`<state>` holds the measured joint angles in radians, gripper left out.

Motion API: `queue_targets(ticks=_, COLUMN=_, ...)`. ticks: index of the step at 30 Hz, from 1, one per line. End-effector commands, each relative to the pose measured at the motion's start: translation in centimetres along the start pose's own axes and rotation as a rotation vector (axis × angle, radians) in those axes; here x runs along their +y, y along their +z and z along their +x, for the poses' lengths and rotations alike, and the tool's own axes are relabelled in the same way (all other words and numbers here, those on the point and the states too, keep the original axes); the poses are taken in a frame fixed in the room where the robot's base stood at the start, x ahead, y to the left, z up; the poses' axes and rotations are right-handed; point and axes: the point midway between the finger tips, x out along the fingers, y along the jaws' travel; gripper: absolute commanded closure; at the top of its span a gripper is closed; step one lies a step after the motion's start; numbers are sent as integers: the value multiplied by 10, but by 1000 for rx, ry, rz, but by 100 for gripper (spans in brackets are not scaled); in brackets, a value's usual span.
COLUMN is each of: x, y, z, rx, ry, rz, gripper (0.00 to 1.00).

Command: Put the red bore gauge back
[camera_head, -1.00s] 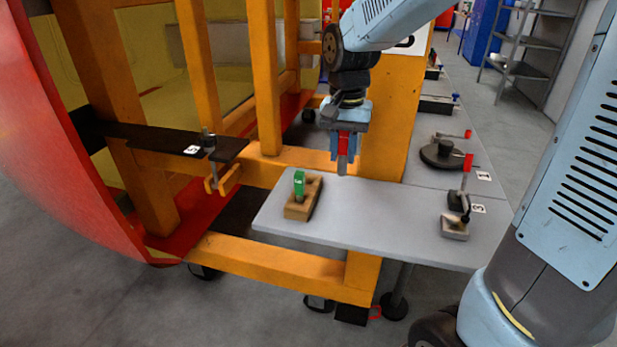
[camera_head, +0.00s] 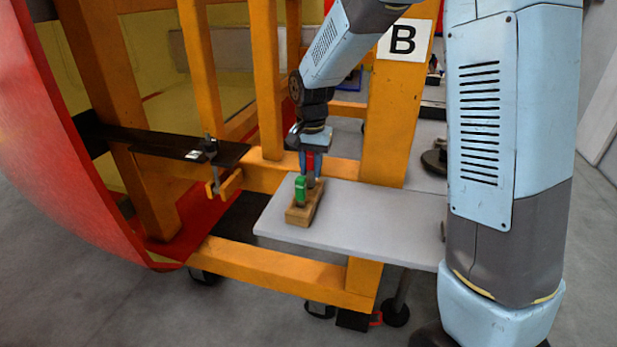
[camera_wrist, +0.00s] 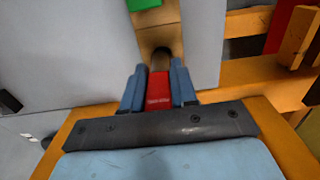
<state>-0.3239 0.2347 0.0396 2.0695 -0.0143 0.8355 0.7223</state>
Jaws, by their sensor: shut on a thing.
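My gripper (camera_head: 311,165) is shut on the red bore gauge (camera_head: 310,161), close above the wooden block. In the wrist view the red gauge (camera_wrist: 158,90) sits between my two blue fingers (camera_wrist: 158,88). The wooden block (camera_head: 302,217) lies on the grey table's left end. A green gauge (camera_head: 300,190) stands upright at its near part. In the wrist view the block (camera_wrist: 160,30) shows a dark round hole just beyond the red gauge, and the green gauge (camera_wrist: 143,3) at the top edge. I cannot tell whether the red gauge's lower end touches the block.
The grey table (camera_head: 370,222) is bare in its middle. An orange post (camera_head: 395,120) with a B sign stands behind it. A black shelf (camera_head: 170,143) with a clamp (camera_head: 211,155) is at the left. My arm covers the table's right end.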

Motion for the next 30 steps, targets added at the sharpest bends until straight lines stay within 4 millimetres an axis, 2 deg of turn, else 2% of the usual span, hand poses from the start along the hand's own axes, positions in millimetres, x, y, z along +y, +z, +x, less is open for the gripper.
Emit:
queue_targets(ticks=4, x=-4, y=-3, z=10, rx=-2, ry=2, rz=0, gripper=100)
queue_targets(ticks=9, x=-4, y=-3, z=33, rx=-1, ry=2, rz=0, gripper=100)
queue_targets(ticks=16, x=-4, y=-4, z=36, rx=1, ry=0, rz=0, gripper=100)
queue_targets(ticks=17, x=-4, y=-3, z=36, rx=1, ry=0, rz=0, gripper=72)
queue_targets(ticks=18, x=-4, y=-4, z=36, rx=1, ry=0, rz=0, gripper=68)
queue_targets(ticks=24, x=-4, y=-3, z=36, rx=0, ry=0, rz=0, gripper=49)
queue_targets(ticks=30, x=-4, y=-3, z=36, rx=0, ry=0, rz=-1, gripper=47)
